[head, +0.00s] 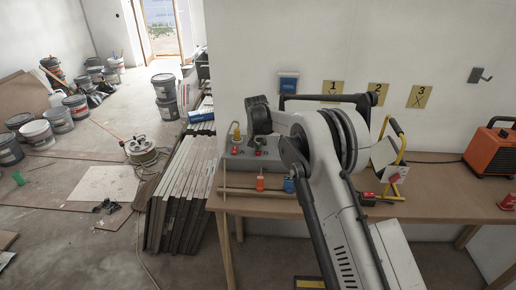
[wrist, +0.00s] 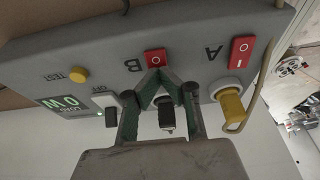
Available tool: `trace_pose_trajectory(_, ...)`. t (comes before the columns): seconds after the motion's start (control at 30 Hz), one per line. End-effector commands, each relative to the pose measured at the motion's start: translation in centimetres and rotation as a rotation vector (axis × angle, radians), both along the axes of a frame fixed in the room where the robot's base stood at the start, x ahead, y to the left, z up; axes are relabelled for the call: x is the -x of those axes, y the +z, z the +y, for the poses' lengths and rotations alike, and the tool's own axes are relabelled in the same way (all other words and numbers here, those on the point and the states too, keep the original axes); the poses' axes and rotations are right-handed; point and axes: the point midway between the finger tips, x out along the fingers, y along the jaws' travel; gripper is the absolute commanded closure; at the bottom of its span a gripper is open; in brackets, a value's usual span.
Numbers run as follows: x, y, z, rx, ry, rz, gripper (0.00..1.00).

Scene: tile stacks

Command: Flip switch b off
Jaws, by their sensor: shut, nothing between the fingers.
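Switch B (wrist: 154,57) is a small red rocker on the grey panel box (wrist: 120,40), beside a letter B; the wrist view shows the lettering upside down. Its upper part shows; my fingertips overlap its lower edge. My gripper (wrist: 156,73) is shut, with green-padded fingers meeting at the switch; I cannot tell whether they touch it. Switch A (wrist: 241,52), another red rocker, is to the right. A black plug or knob (wrist: 165,108) shows between the finger linkages. In the head view the box (head: 238,162) stands on the bench, and my arm hides part of it.
A yellow connector (wrist: 232,106) with a cable sits below switch A. A yellow test button (wrist: 79,75) and a lit display (wrist: 62,104) are at the left.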

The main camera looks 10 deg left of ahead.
Motion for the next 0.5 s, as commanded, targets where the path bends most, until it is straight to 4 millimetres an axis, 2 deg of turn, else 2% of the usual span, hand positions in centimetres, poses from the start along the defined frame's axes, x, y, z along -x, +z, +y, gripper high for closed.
trace_pose_trajectory(0.27,0.1,0.4,0.0,0.0,0.0,0.0,1.0)
trace_pose_trajectory(0.37,0.2,1.5,-0.1,0.0,-0.001,0.0,1.0)
trace_pose_trajectory(0.5,0.4,4.0,-0.4,0.0,-0.003,0.0,1.0)
